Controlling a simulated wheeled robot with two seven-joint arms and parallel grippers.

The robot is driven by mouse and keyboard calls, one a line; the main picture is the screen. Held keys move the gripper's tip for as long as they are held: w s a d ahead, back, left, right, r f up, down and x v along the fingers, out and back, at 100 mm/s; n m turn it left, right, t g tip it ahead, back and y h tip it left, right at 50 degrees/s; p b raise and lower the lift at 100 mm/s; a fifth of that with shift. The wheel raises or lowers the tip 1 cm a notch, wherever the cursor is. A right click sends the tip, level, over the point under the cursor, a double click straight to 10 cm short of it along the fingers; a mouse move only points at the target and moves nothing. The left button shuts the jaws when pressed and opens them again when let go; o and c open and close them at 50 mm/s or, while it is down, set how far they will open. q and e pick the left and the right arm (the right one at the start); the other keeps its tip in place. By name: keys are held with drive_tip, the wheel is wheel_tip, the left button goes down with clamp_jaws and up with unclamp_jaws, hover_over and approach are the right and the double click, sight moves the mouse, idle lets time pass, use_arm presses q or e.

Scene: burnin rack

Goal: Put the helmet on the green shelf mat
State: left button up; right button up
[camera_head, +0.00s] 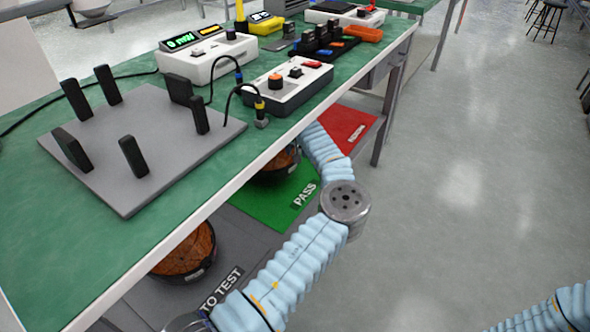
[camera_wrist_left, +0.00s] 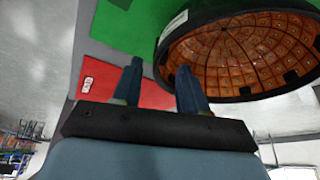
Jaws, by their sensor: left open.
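A dark-rimmed helmet (camera_head: 277,166) with a copper, gridded inside lies open side up at the green PASS mat (camera_head: 272,207), partly hidden by the table edge. In the left wrist view this helmet (camera_wrist_left: 240,50) fills the upper right, beside the green mat (camera_wrist_left: 128,32). My left gripper (camera_wrist_left: 158,88) is open and empty, its fingers beside the helmet's rim; whether one touches it I cannot tell. In the head view the table hides this gripper. A second such helmet (camera_head: 185,254) sits on the grey TO TEST mat (camera_head: 250,240). My right gripper is out of view.
A red mat (camera_head: 345,128) lies beyond the green one; it also shows in the left wrist view (camera_wrist_left: 108,84). The green tabletop (camera_head: 45,210) overhangs the shelf and carries a grey plate with black posts (camera_head: 150,135) and test boxes (camera_head: 287,88). The floor at right is clear.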

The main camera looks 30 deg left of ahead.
use_arm(q)
drive_tip(key=s+d+b, duration=0.1)
drive_tip(key=s+d, duration=0.1)
drive_tip(key=s, duration=0.3)
drive_tip(key=s+d+r, duration=0.1)
drive_tip(key=s+d, duration=0.2)
drive_tip(key=s, duration=0.3)
drive_tip(key=shift+s+d+b, duration=0.15)
drive_tip(key=shift+d+b, duration=0.15)
drive_tip(key=shift+b, duration=0.05)
